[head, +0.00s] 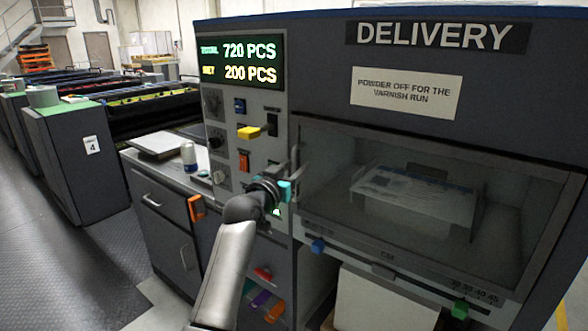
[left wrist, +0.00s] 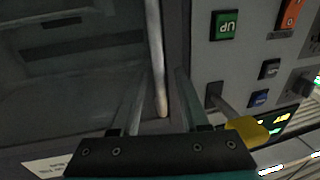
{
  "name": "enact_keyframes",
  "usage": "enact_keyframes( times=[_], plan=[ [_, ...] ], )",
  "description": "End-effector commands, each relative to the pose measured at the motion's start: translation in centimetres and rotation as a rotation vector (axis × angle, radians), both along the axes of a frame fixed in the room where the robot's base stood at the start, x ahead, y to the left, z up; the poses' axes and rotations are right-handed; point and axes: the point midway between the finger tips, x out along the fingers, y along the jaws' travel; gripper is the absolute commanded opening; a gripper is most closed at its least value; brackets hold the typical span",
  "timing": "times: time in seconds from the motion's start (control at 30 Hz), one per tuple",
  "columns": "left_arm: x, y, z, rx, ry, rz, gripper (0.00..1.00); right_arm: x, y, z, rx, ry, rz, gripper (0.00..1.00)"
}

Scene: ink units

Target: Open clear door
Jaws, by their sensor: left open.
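The clear door (head: 520,210) is a wide see-through panel on the front of the delivery unit. It looks shut, with a stack of printed sheets visible behind it. A pale upright bar handle (left wrist: 156,60) runs along the door's edge in the left wrist view. My left gripper (head: 291,168) is at the door's left edge in the head view. In the left wrist view my left gripper (left wrist: 162,80) is open, with the handle's end between its two fingers. I cannot tell whether either finger touches it. My right gripper is out of view.
A control panel beside the door carries a yellow lever (head: 250,132), several buttons and a green UP button (left wrist: 226,25). A blue knob (head: 318,246) and a green knob (head: 460,309) sit below the door. A side counter (head: 150,165) holds a can.

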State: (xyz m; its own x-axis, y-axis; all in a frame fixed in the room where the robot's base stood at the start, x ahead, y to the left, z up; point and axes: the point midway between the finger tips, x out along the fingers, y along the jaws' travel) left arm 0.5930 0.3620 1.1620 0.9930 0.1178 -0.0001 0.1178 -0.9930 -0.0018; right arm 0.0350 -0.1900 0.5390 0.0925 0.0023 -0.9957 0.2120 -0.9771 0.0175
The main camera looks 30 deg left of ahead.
Motion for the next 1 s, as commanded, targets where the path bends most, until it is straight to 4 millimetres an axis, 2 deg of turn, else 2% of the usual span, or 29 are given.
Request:
enact_keyframes(
  times=[0.1,0.5,1.0],
  plan=[
    [-0.01,0.01,0.01,0.0,0.0,0.0,0.44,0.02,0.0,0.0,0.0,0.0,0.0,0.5],
    [-0.03,0.03,0.0,0.0,0.0,0.0,0.0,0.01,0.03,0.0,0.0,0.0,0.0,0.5],
    [-0.03,0.03,-0.01,0.0,0.001,0.0,0.0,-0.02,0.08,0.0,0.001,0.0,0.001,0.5]
  ],
)
